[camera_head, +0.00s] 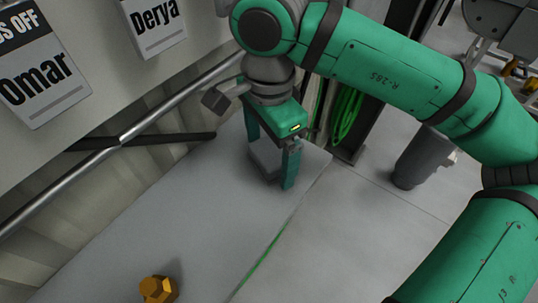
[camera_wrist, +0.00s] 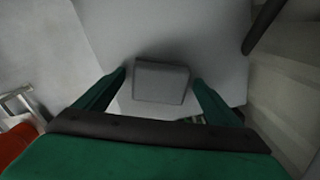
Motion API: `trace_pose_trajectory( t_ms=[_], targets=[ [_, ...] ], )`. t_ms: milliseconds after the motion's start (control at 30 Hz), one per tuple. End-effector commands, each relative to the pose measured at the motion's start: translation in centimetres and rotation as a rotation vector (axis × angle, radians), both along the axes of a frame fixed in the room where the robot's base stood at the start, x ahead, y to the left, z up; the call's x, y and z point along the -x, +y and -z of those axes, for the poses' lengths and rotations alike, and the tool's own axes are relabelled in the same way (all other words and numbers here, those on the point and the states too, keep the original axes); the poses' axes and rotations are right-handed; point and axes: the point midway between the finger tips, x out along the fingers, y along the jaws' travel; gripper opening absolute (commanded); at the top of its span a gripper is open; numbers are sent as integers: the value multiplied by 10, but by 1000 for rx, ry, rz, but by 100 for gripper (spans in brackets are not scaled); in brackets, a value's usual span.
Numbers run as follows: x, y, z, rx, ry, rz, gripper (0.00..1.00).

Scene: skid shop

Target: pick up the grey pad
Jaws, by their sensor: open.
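The grey pad (camera_wrist: 161,82) is a small block with rounded corners on the pale grey surface (camera_wrist: 215,40). In the wrist view it lies between the two green fingers of my gripper (camera_wrist: 160,84), with a small gap visible near the fingertips. In the head view my gripper (camera_head: 270,168) points down over the surface with its fingers spread. The pad (camera_head: 264,155) shows there between the fingers, partly hidden by them. I cannot tell whether either finger touches it.
A yellow-orange hex piece (camera_head: 157,289) lies at the near end of the surface. A metal rail (camera_head: 150,122) and a dark bar (camera_head: 150,141) run along the left. The surface between gripper and hex piece is clear.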

Motion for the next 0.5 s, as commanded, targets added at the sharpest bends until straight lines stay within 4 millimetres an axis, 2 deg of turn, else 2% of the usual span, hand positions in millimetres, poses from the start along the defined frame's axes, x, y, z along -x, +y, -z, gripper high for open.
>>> trace_pose_trajectory(
  t_ms=[67,267,333,367,500],
  targets=[
    [0,0,0,0,0,1,88],
    [0,-1,-1,0,0,2,43],
    [0,-1,-1,0,0,1,43],
    [0,0,-1,0,0,0,39],
    [0,1,-1,0,0,-2,39]
  ],
)
